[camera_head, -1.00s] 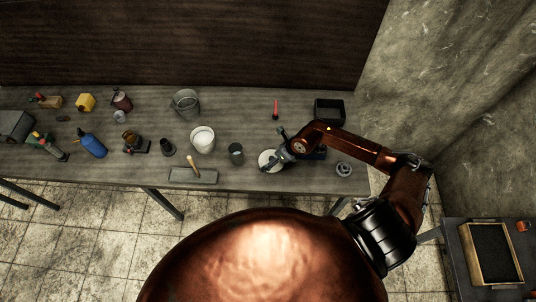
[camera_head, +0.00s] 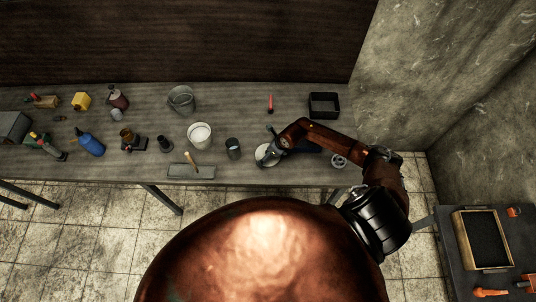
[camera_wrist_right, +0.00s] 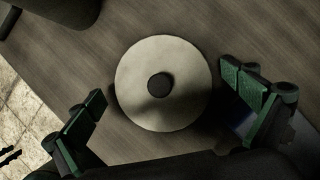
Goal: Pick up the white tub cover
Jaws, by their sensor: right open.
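The white tub cover (camera_wrist_right: 135,85) is a flat round disc with a dark round knob in its middle. It lies on the table, and my right wrist view looks down on it. My right gripper (camera_wrist_right: 168,120) is open, with one green-padded finger to the left of the cover and one to the right. Nothing is held between the fingers. In the head view the cover (camera_head: 262,155) shows partly, beside my right gripper (camera_head: 270,158), which hides some of it. My left gripper is not in view.
A white tub (camera_head: 200,138) and a dark cup (camera_head: 233,150) stand left of the cover. A small metal part (camera_head: 338,161) and black open box (camera_head: 324,101) are to the right. A bucket (camera_head: 181,95) stands behind.

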